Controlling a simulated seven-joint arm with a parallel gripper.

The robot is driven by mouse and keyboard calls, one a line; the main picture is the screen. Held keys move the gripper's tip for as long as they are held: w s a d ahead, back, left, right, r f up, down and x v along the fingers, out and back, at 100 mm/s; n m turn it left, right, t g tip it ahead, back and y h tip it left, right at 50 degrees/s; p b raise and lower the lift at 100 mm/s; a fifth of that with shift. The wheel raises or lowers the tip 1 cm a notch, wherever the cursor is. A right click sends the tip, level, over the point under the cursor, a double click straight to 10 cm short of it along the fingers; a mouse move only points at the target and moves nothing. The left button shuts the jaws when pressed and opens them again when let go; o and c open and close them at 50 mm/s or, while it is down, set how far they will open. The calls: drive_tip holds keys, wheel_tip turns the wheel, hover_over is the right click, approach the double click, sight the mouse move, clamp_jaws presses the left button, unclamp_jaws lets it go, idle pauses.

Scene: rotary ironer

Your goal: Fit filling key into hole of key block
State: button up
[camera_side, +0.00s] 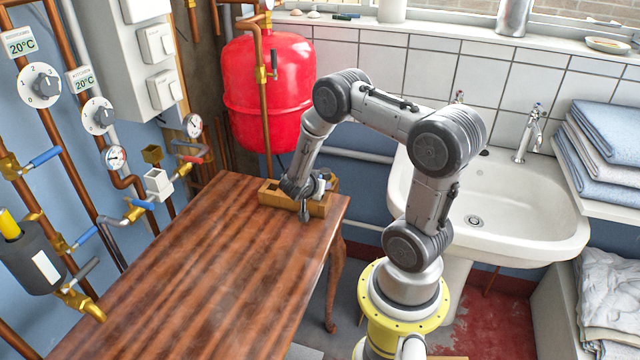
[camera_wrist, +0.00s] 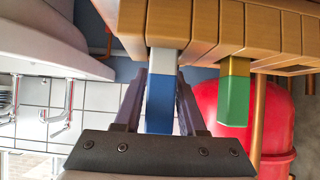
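A wooden rack (camera_side: 268,195) stands at the far right corner of the table; its slotted side also fills the top of the wrist view (camera_wrist: 211,25). A key with a blue end and a whitish shank (camera_wrist: 161,105) sticks out of the rack, between the fingers of my gripper (camera_wrist: 162,80). Whether the fingers press on it is unclear. A green and yellow key (camera_wrist: 235,95) sticks out to its right. In the side view my gripper (camera_side: 304,205) is at the rack. A white block (camera_side: 158,184) and a brass block (camera_side: 152,154) sit at the pipes; which is the key block is unclear.
The striped wooden table (camera_side: 200,270) is otherwise bare. Copper pipes with valves and gauges line the left wall. A red tank (camera_side: 270,95) stands behind the table. A white sink (camera_side: 520,220) is at the right, near folded towels (camera_side: 605,150).

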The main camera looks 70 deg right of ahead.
drive_tip(key=shift+o, duration=1.1)
drive_tip(key=shift+r, duration=0.1)
drive_tip(key=shift+a+r, duration=0.2)
drive_tip(key=shift+r, duration=0.05)
drive_tip(key=s+a+r+n+y, duration=0.2)
drive_tip(key=a+r+n, duration=0.1)
drive_tip(key=a+r, duration=0.6)
drive_tip(key=s+a+r+n+y, duration=0.2)
drive_tip(key=a+r+n, duration=0.1)
drive_tip(key=a+r, duration=0.55)
drive_tip(key=s+a+r+n+t+y, duration=0.2)
drive_tip(key=s+a+r+n+y, duration=0.1)
drive_tip(key=a+n, duration=0.3)
drive_tip(key=s+a+r+n+t+y, duration=0.3)
drive_tip(key=s+a+r+n+y, duration=0.1)
drive_tip(key=a, duration=0.5)
drive_tip(key=shift+s+r+n+t, duration=0.3)
drive_tip(key=shift+r+n, duration=0.3)
drive_tip(key=shift+n, duration=0.4)
